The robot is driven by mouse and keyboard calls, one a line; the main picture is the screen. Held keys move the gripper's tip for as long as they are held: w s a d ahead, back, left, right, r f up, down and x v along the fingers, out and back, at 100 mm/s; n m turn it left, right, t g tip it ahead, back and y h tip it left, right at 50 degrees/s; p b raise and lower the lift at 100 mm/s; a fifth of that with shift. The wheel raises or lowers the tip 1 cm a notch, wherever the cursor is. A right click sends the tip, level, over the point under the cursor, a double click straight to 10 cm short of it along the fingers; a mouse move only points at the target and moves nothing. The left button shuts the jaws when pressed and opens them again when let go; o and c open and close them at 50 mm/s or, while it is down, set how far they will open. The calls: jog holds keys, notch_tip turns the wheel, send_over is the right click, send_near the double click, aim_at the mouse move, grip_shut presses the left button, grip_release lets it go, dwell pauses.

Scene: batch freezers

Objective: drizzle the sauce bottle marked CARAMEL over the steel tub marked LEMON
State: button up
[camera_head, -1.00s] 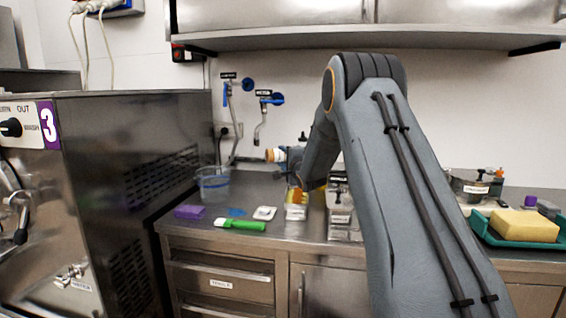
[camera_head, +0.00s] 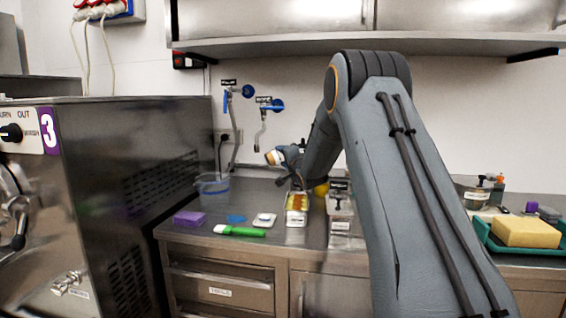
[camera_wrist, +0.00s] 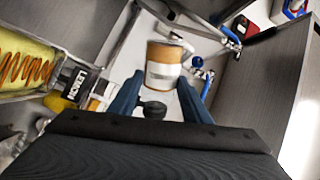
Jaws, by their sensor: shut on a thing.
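My gripper (camera_head: 290,158) is shut on a sauce bottle (camera_head: 273,157), a white and tan-orange bottle tilted well over on its side above the counter. In the wrist view the bottle (camera_wrist: 165,66) sits between my two blue fingers (camera_wrist: 161,82); no name on it can be read. Below the gripper, a steel tub (camera_head: 297,219) with yellow contents and orange-brown sauce on top stands on the counter. In the wrist view the tub's yellow surface (camera_wrist: 25,68) carries an orange-brown zigzag of sauce.
More lidded steel containers (camera_head: 340,226) stand right of the tub, with a yellow bottle (camera_head: 321,189) behind. A green-handled tool (camera_head: 240,231), purple block (camera_head: 189,218) and clear bucket (camera_head: 213,186) are left. A teal tray (camera_head: 488,238) with a yellow sponge (camera_head: 526,232) is right.

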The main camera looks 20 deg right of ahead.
jog(key=shift+r+n, duration=0.4)
jog(key=shift+n, duration=0.1)
jog(key=shift+r+n+b, duration=0.35)
jog(key=shift+r+n, duration=0.3)
jog(key=shift+n, duration=0.5)
jog(key=shift+r+n+b, duration=0.3)
jog(key=shift+r+n, duration=0.3)
jog(key=shift+n, duration=0.55)
jog(key=shift+r+n+b, duration=0.35)
jog(key=shift+n+b, duration=0.5)
jog(key=shift+n, duration=0.55)
jog(key=shift+r+n+b, duration=0.3)
jog(key=shift+n+b, duration=0.55)
jog(key=shift+n, duration=0.55)
jog(key=shift+r+n+b, duration=0.35)
jog(key=shift+n+b, duration=0.5)
jog(key=shift+n, duration=0.55)
